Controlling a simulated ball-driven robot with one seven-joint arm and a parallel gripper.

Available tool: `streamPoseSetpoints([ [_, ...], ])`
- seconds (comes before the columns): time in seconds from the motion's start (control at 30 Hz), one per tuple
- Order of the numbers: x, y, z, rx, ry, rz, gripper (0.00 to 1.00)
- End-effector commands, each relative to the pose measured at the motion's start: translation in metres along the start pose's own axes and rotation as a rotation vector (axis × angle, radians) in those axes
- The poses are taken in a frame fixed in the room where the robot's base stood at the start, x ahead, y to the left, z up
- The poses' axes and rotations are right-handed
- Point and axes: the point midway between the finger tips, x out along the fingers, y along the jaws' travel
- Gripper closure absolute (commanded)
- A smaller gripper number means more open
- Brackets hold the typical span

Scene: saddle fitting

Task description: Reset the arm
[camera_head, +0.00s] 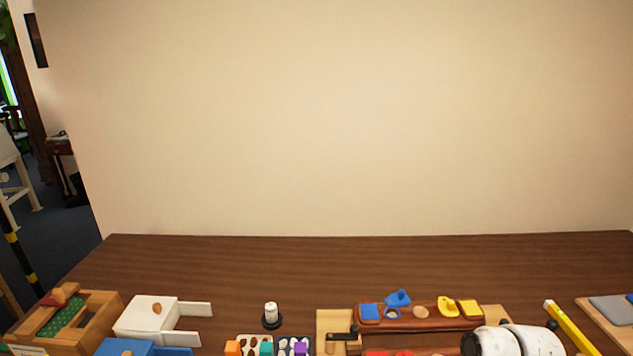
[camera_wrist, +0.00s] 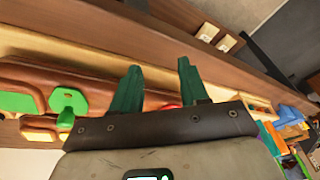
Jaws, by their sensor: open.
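My gripper (camera_wrist: 158,68) shows in the wrist view with its two dark green fingers apart. Behind and beside the fingers runs a long brown wooden holder (camera_wrist: 85,83) with a green knobbed piece (camera_wrist: 68,103) and other coloured pieces. I cannot tell how far the fingertips are from it. In the head view, white rounded parts of my arm show at the lower right; the fingers are not visible there.
The brown table (camera_head: 250,262) is clear along its back by the wall. Along the front stand a wooden box (camera_head: 105,305), a white box (camera_head: 148,314), a black-based white peg (camera_head: 271,313), a holder with blue and yellow pieces (camera_head: 425,323), a yellow bar (camera_head: 570,327) and a board (camera_head: 603,322).

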Motion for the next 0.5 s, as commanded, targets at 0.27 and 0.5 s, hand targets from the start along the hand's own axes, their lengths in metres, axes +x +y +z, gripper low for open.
streamPoseSetpoints([
  [0.27, 0.041, -0.070, 0.109, 0.302, -0.080, 0.069, 0.56],
  [0.5, 0.038, -0.127, 0.195, 0.542, -0.128, 0.153, 0.56],
])
